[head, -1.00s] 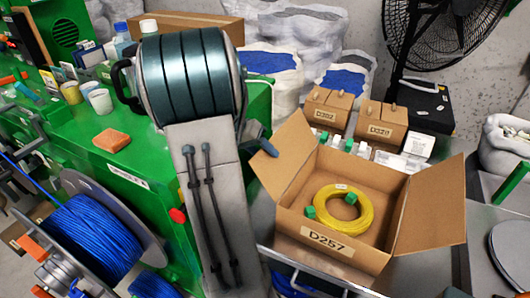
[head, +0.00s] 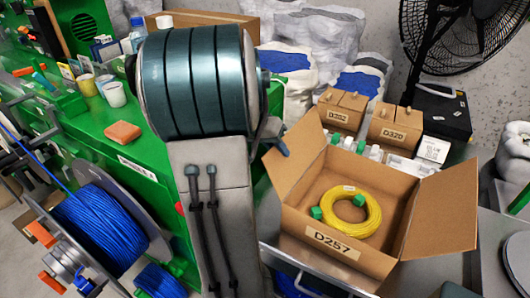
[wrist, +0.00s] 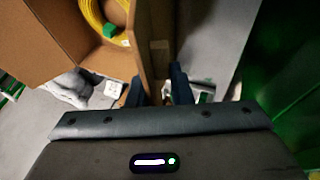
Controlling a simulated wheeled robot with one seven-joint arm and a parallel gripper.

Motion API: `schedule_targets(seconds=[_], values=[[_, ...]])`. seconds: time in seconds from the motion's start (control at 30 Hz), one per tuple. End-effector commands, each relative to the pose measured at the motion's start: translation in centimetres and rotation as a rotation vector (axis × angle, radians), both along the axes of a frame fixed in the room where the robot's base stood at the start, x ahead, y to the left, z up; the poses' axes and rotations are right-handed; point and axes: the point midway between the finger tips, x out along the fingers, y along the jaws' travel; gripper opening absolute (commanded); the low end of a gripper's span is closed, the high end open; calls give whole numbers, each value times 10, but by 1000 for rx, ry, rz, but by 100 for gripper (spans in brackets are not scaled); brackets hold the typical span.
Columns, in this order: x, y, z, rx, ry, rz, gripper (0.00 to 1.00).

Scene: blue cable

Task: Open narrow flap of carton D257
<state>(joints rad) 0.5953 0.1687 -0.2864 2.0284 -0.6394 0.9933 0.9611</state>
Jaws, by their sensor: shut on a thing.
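Carton D257 (head: 333,243) stands on the grey table with its top open. A coil of yellow cable (head: 345,229) with green ties lies inside. Its left flap (head: 296,152) is raised and leans outward; its right flap (head: 442,212) is spread outward. My gripper (head: 275,138) is at the outer upper edge of the left flap, mostly hidden behind my arm in the head view. In the wrist view my gripper (wrist: 158,88) has its two dark fingers on either side of a brown cardboard panel, shut on the left flap.
Small cartons D252 (head: 340,110) and D320 (head: 394,128) stand behind the carton, with small white bottles and boxes between. A black fan (head: 455,35) stands at the back right. A blue cable reel (head: 100,225) is at the left by the green bench.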

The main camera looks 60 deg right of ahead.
Motion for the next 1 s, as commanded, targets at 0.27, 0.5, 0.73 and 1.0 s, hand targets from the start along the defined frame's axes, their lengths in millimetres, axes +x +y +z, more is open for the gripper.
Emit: schedule_targets(seconds=[0.27,0.5,0.73,1.0], values=[[-12,-2,5,-2,-91,-7,0],[-11,-1,6,-1,-90,-2,0],[-10,0,6,0,-90,-1,38],[-8,2,12,-2,-90,-2,38]])
